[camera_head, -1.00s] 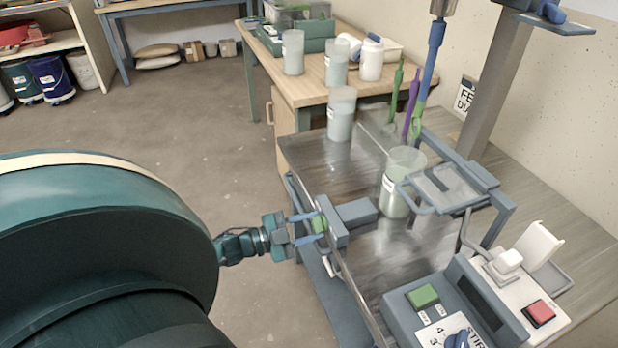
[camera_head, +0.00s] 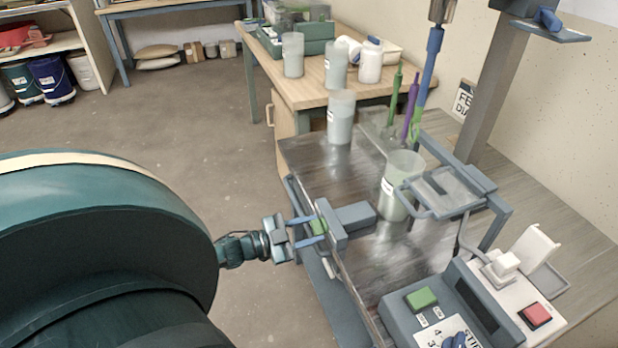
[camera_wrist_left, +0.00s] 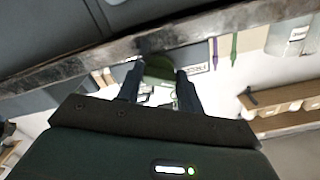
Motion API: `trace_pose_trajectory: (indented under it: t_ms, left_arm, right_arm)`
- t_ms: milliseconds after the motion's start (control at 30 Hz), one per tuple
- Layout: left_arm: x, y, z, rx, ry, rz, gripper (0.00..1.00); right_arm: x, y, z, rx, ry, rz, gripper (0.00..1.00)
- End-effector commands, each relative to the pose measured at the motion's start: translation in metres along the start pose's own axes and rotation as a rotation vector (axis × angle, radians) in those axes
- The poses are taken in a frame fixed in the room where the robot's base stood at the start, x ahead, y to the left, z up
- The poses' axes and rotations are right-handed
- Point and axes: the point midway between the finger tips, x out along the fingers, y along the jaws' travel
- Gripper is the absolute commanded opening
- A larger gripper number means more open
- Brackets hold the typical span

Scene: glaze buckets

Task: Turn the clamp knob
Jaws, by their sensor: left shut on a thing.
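The green clamp knob (camera_head: 319,227) sits on the outer side of the grey clamp at the near left edge of the metal-topped bench. My left gripper (camera_head: 316,230) comes in from the left, with its two blue fingers on either side of the knob, shut on it. In the left wrist view the dark green knob (camera_wrist_left: 158,68) shows between the dark fingertips of the left gripper (camera_wrist_left: 158,80), below the bench edge. The knob's angle is hard to read. The grey clamp block (camera_head: 354,216) lies on the bench top. My right gripper is not in view.
A translucent bucket (camera_head: 402,180) stands on the bench beside a grey bracket frame (camera_head: 446,186). Another cup (camera_head: 341,117) stands at the far corner. A control box with a green button (camera_head: 421,298) is at the near end. The floor left of the bench is clear.

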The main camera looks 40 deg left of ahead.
Motion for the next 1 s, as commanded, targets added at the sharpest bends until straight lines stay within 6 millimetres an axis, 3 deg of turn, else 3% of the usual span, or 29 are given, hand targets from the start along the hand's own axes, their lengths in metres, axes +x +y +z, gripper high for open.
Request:
trace_pose_trajectory:
  t_ms: [300, 600, 767, 1000]
  left_arm:
    - [0.000, 0.000, 0.000, -0.002, 0.000, -0.001, 0.58]
    - [-0.005, 0.000, 0.000, -0.001, -0.002, 0.000, 0.58]
    - [-0.030, 0.001, 0.001, -0.002, -0.004, 0.001, 0.58]
    - [-0.084, 0.001, 0.001, -0.002, -0.004, 0.002, 0.58]
  right_arm:
    - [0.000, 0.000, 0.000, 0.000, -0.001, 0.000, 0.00]
    - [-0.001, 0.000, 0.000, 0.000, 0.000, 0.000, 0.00]
    - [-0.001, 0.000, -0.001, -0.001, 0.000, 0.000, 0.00]
    - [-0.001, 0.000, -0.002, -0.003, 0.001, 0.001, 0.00]
